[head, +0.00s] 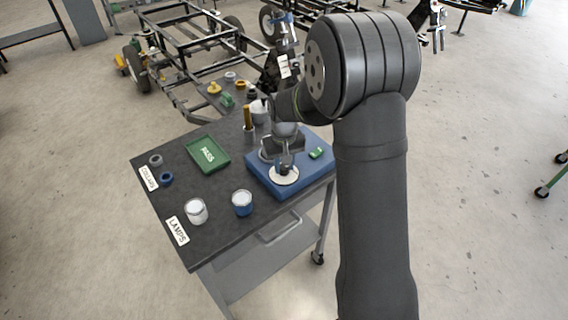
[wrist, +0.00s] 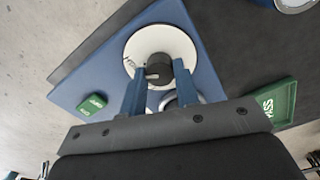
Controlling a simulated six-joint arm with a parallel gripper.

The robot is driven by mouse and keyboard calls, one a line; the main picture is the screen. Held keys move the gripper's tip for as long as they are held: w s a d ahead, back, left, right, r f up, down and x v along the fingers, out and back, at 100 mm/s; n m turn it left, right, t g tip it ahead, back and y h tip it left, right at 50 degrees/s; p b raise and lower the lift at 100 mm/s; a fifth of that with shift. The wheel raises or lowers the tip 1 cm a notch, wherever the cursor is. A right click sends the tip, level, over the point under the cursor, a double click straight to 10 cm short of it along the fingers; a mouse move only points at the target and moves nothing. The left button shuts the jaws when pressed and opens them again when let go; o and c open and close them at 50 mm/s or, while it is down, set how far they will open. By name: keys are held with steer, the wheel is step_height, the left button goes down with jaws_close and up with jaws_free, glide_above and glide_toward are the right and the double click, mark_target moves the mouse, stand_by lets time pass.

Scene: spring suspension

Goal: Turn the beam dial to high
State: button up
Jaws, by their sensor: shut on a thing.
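The beam dial is a dark round knob (wrist: 158,69) with a pale pointer mark, on a round white plate (wrist: 182,50). The white plate also shows in the head view (head: 284,178), on the blue base (head: 262,184). My gripper (wrist: 159,76) is shut on the knob, its two blue fingers on either side of it. In the head view my gripper (head: 286,166) is over the plate and hides much of the knob.
A small green block (head: 316,153) lies on the blue base. A green PASS tray (head: 209,154) is to the left. Several small parts stand at the back of the dark table.

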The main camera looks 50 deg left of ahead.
mark_target(284, 166)
steer(key=o, duration=1)
steer(key=shift+c, duration=0.2)
step_height(284, 166, up, 18)
steer(key=shift+f, duration=0.25)
steer(key=shift+f, duration=0.15)
step_height(284, 166, down, 17)
steer(key=shift+f, duration=0.1)
stand_by(0.5)
